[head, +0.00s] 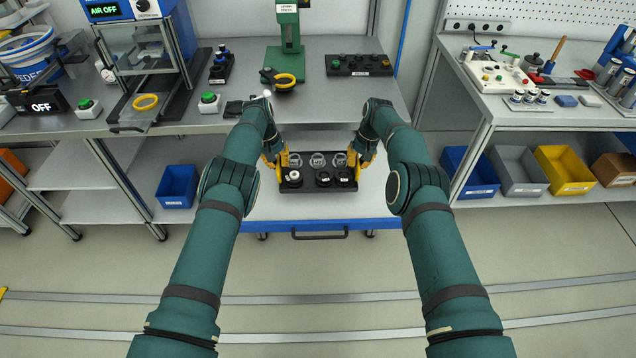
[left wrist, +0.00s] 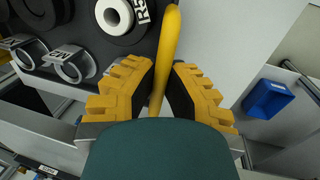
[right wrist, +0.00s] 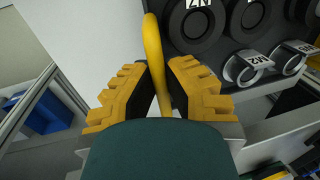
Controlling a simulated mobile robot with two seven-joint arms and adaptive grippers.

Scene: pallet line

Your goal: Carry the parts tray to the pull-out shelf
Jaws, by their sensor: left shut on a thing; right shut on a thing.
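My left gripper (head: 283,160) is shut on the yellow handle (left wrist: 170,45) at the tray's left end. My right gripper (head: 360,162) is shut on the yellow handle (right wrist: 155,55) at its right end. The tray looks level.
The workbench (head: 325,95) with a green press (head: 287,45) stands above and behind the shelf. A blue bin (head: 178,186) sits at the left on a lower shelf. Several bins, including a yellow bin (head: 565,171), line the right shelf. Grey floor is open in front.

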